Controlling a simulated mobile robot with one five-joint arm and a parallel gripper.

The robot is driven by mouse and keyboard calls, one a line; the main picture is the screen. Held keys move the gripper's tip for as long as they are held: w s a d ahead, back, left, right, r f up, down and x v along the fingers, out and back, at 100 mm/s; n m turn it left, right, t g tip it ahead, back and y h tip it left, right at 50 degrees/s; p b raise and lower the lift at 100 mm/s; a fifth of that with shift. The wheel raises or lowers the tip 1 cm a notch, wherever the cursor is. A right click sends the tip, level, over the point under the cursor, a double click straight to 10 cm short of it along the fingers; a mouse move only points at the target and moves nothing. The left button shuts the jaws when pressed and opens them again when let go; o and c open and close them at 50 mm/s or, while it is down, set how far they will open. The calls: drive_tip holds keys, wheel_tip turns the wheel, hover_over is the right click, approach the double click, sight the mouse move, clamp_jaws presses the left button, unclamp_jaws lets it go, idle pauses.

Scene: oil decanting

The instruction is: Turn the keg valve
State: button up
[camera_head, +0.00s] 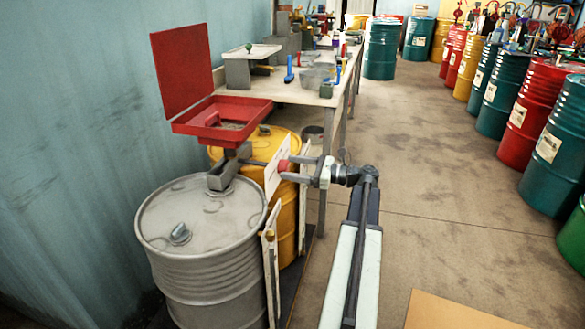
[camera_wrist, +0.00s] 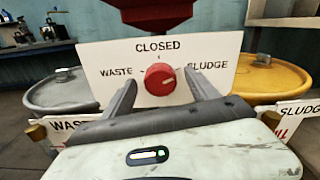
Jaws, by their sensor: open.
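The valve knob is a round red knob (camera_wrist: 160,79) on a white sign plate (camera_wrist: 108,58) reading CLOSED above, WASTE at left and SLUDGE at right. A small pale mark shows on the knob's face, toward its right side. In the head view the red knob (camera_head: 284,166) is at the end of my arm, with the plate (camera_head: 271,182) beside it. My gripper (camera_head: 300,169) is open. In the wrist view its fingers stand to the left and right of the knob, with gaps visible; I cannot tell whether either touches it.
A grey drum (camera_head: 200,250) and a yellow drum (camera_head: 287,215) stand beneath the valve. A red lidded tray (camera_head: 190,128) sits above them. A workbench (camera_head: 300,92) with tools is behind. Coloured drums (camera_head: 522,110) line the right side.

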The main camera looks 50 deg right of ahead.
drive_tip(key=shift+w+a, duration=0.15)
drive_tip(key=shift+w, duration=0.1)
drive_tip(key=c, duration=1.2)
drive_tip(key=shift+s, duration=0.1)
drive_tip(key=shift+c, duration=0.8)
drive_tip(key=shift+n, duration=0.4)
drive_tip(key=n, duration=0.5)
drive_tip(key=shift+n, duration=0.4)
drive_tip(key=n, duration=0.3)
drive_tip(key=shift+a+f+n, duration=0.1)
drive_tip(key=shift+n, duration=0.2)
drive_tip(key=shift+f+n, duration=0.1)
drive_tip(key=shift+n, duration=1.7)
